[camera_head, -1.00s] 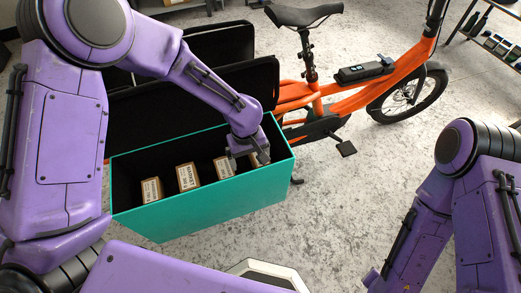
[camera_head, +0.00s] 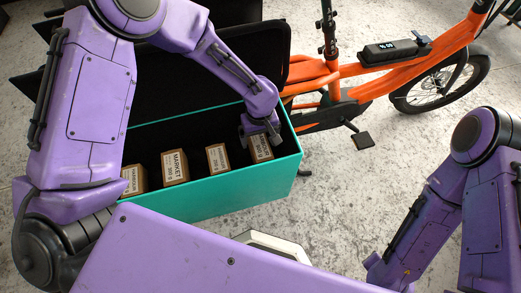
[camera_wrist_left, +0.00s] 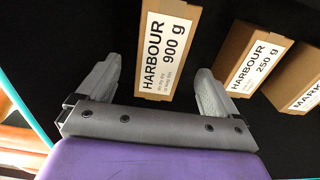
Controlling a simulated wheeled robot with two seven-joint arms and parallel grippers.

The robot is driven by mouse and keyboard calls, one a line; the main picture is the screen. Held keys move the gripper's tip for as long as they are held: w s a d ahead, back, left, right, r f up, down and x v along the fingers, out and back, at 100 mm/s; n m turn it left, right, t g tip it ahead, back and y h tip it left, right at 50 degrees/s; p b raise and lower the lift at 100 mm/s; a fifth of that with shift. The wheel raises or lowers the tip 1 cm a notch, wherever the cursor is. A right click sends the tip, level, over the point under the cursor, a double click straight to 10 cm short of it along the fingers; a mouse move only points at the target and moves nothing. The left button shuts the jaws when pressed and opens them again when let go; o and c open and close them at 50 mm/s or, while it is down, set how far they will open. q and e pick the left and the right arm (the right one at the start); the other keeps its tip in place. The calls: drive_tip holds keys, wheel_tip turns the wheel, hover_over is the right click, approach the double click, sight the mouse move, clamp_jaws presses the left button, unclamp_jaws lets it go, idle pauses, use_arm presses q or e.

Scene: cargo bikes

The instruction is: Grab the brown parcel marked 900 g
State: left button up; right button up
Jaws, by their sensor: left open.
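The brown parcel marked HARBOUR 900 g (camera_wrist_left: 168,50) shows in the left wrist view, its white label facing the camera. My left gripper (camera_wrist_left: 159,70) is open, with one finger on each side of this parcel and dark gaps showing between. In the head view the left gripper (camera_head: 262,130) is inside the teal cargo box (camera_head: 235,187), at the rightmost parcel (camera_head: 262,148). My right arm shows at the right, but its gripper is out of view.
Beside it in the left wrist view are a HARBOUR 250 g parcel (camera_wrist_left: 253,62) and a MARKET parcel (camera_wrist_left: 297,80). In the head view several parcels stand in a row in the box. A black lid (camera_head: 215,75) stands open behind. An orange bike (camera_head: 420,60) stands behind right.

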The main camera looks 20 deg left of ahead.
sight(260, 144)
use_arm(q)
drive_tip(key=f, duration=0.2)
drive_tip(key=f+b, duration=0.1)
drive_tip(key=f, duration=0.2)
drive_tip(key=shift+s+d, duration=0.1)
drive_tip(key=shift+s, duration=0.1)
drive_tip(key=shift+r, duration=0.15)
clamp_jaws()
